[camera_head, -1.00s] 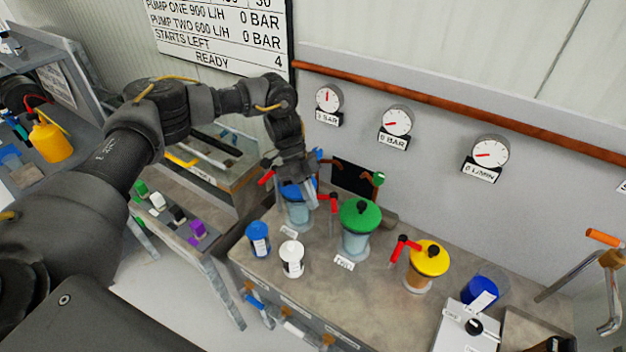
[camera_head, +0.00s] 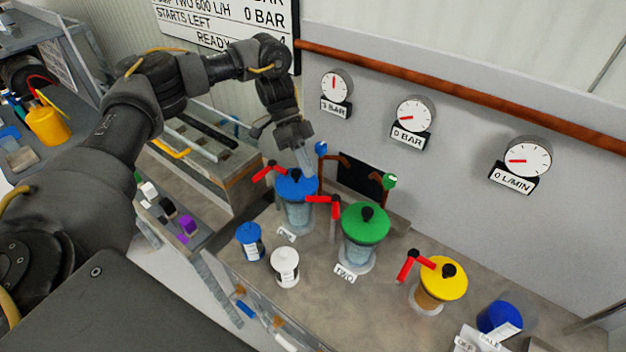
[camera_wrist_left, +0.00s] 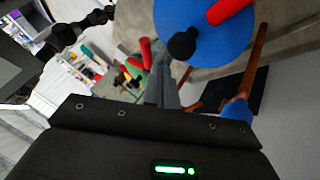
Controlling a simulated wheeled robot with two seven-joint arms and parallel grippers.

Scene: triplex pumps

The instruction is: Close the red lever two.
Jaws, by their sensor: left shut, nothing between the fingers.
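The pump with the green lid (camera_head: 365,223) stands on the bench behind a label (camera_head: 345,273) that seems to read TWO. Its red lever (camera_head: 322,199) sticks out left from the lid side, toward the blue-lidded pump (camera_head: 298,213). My left gripper (camera_head: 308,170) is shut and empty, pointing down just above and behind the blue lid, apart from the green pump's lever. In the left wrist view its fingers (camera_wrist_left: 163,88) show beside the large blue lid (camera_wrist_left: 205,28), its black knob and a red lever (camera_wrist_left: 230,10).
A yellow-lidded pump (camera_head: 442,278) with a red lever (camera_head: 408,265) stands to the right. Small blue (camera_head: 250,241) and white (camera_head: 285,267) jars stand in front. Behind are copper pipes with a blue cap (camera_head: 321,148) and a green cap (camera_head: 389,181), and wall gauges.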

